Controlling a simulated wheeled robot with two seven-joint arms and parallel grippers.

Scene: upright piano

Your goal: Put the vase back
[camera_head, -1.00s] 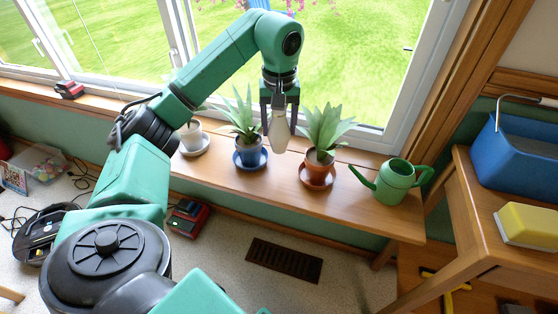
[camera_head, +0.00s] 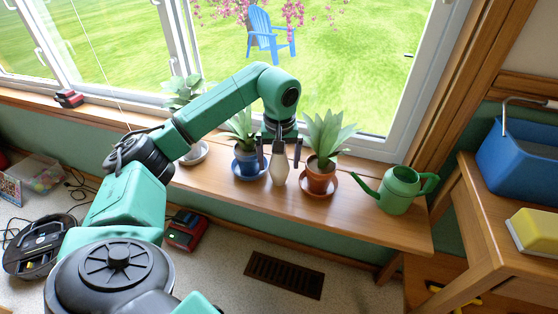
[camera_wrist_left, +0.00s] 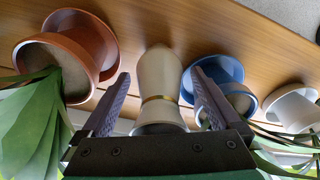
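The cream vase (camera_head: 279,168) stands upright on the wooden window sill, between the blue pot (camera_head: 247,162) and the terracotta pot (camera_head: 320,178). The vase also shows in the left wrist view (camera_wrist_left: 160,83), with a gold band round its neck. My left gripper (camera_head: 280,157) is over the vase from above. Its fingers are spread on either side of the vase, with gaps visible in the left wrist view (camera_wrist_left: 158,95). The vase's base appears to rest on the sill. My right gripper is not in view.
A green watering can (camera_head: 400,190) stands on the sill (camera_head: 350,215) at the right. Leafy plants in the pots rise close to my left gripper on both sides. A white pot (camera_wrist_left: 292,108) stands beyond the blue one. The window is behind.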

